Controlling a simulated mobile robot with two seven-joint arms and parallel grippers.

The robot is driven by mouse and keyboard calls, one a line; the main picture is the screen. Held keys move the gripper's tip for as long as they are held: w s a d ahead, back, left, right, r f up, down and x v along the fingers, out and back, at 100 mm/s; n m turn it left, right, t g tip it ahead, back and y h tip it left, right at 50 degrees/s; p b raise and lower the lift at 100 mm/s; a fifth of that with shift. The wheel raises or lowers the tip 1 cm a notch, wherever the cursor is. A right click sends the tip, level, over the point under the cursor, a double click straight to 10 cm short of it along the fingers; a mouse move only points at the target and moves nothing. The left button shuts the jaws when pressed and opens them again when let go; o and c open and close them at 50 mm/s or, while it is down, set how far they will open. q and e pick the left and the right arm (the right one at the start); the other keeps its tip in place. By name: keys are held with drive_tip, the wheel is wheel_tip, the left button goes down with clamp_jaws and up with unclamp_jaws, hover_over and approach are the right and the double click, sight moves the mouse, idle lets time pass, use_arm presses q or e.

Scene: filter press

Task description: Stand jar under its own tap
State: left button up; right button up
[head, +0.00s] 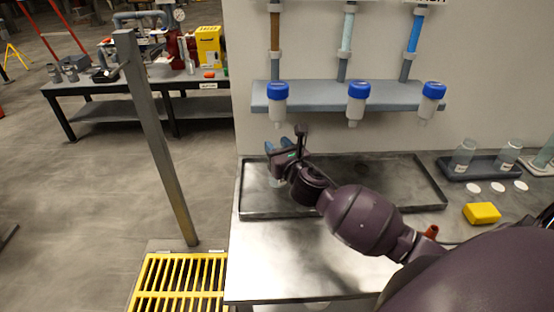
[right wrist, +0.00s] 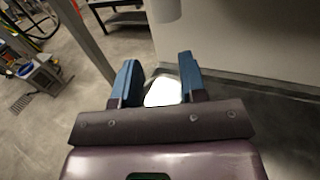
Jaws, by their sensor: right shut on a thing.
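My right gripper (head: 278,148) is shut on a clear jar, low over the left part of the dark tray (head: 385,207). The jar (head: 275,182) is mostly hidden by the gripper; I cannot tell whether it touches the tray. Three blue-topped taps hang from a grey shelf: left (head: 278,103), middle (head: 357,104) and right (head: 430,104). The gripper is below the left tap, roughly in line with it. My left gripper is not in view.
Several clear jars (head: 463,155) stand on holders at the right, with white discs (head: 497,187) in front. A yellow block (head: 482,213) lies on the bench near my arm. A grey post (head: 158,140) and yellow grating (head: 178,285) are left of the bench. The tray's right part is clear.

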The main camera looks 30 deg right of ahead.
drive_tip(key=w+d, duration=0.2)
drive_tip(key=w, duration=0.1)
drive_tip(key=shift+w, duration=0.15)
wheel_tip(320, 180, down, 7)
drive_tip(key=b, duration=0.2)
drive_tip(key=shift+f, duration=0.1)
drive_tip(key=o, duration=1.1)
